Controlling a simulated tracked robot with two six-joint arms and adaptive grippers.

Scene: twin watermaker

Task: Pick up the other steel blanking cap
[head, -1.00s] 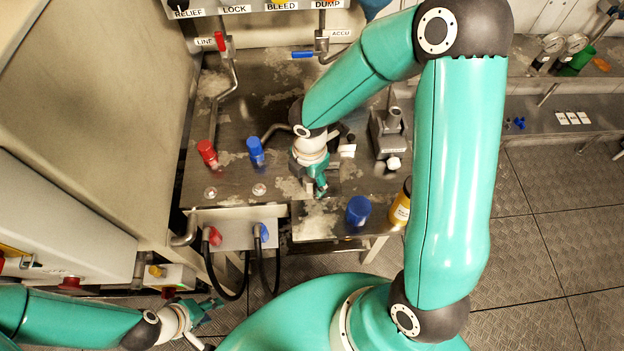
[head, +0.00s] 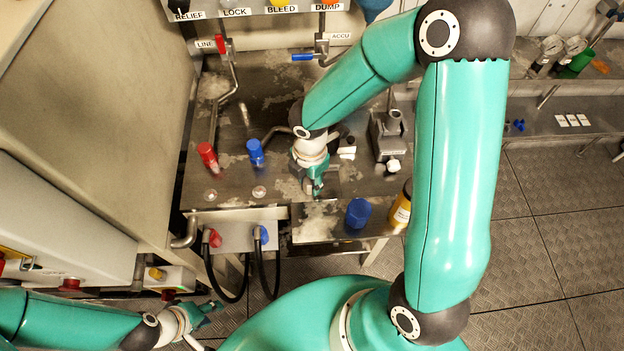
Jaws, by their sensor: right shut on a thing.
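My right gripper (head: 312,187) points down at the steel bench top, near its front edge. It is shut on a small grey steel piece, mostly hidden by the fingers; it looks like a blanking cap. Two small round silver pieces, one at left (head: 210,195) and one nearer the middle (head: 259,191), sit at the bench's front left; I cannot tell whether they are caps or fittings. My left gripper (head: 203,310) is low at the lower left, away from the bench; its fingers look apart and empty.
A blue cup (head: 358,212) and a yellow bottle (head: 401,207) stand right of my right gripper. A grey device (head: 388,135) is behind. Black hoses (head: 222,287) hang in front.

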